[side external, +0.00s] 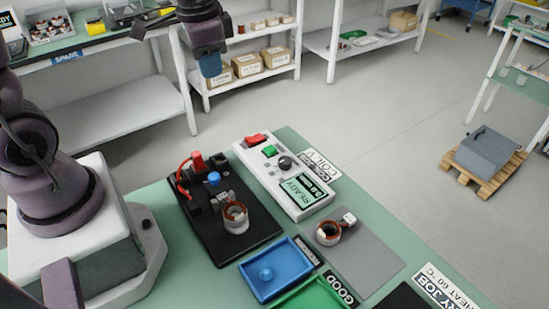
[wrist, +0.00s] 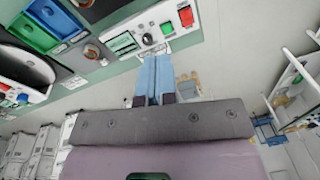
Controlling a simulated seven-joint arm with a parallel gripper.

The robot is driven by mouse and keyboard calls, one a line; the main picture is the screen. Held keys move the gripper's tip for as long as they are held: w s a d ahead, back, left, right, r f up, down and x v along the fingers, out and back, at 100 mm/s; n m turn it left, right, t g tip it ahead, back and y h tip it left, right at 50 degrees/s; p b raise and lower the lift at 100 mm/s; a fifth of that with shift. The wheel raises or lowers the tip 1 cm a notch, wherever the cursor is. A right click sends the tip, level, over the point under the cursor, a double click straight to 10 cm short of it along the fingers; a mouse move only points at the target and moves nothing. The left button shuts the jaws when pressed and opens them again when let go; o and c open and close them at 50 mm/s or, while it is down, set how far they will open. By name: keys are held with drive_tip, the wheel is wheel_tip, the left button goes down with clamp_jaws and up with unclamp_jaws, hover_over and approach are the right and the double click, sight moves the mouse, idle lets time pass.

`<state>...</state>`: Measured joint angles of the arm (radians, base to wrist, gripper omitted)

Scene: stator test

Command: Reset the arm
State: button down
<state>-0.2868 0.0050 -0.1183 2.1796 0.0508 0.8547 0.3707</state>
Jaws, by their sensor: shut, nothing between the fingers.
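My gripper (side external: 211,66) hangs high above the bench's far side in the side external view, well clear of everything on it. In the wrist view its two blue fingers (wrist: 153,80) are pressed together with nothing between them. Below, the white tester (side external: 285,178) shows READY on its display and has a red switch, a green button and a black knob. A copper-wound stator (side external: 236,217) sits on the black fixture (side external: 207,240). Another stator (side external: 328,233) sits on the grey mat (side external: 373,258). The tester also shows in the wrist view (wrist: 148,38).
A blue tray (side external: 257,289) and a green tray (side external: 318,296) labelled GOOD lie at the front of the green bench (side external: 180,262). White shelves (side external: 245,85) with cardboard boxes stand behind. The space around my gripper looks free. A grey block sits on a pallet (side external: 483,181) at right.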

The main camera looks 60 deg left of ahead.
drive_tip(key=s+d+r+n+t, duration=0.2)
drive_tip(key=s+d+r+t, duration=0.2)
drive_tip(key=s+r, duration=0.4)
drive_tip(key=s+d, duration=0.1)
drive_tip(key=s, duration=0.1)
drive_tip(key=shift+s+d+n+t+h, duration=0.3)
drive_tip(key=shift+d, duration=0.1)
drive_tip(key=shift+r, duration=0.1)
idle(0.4)
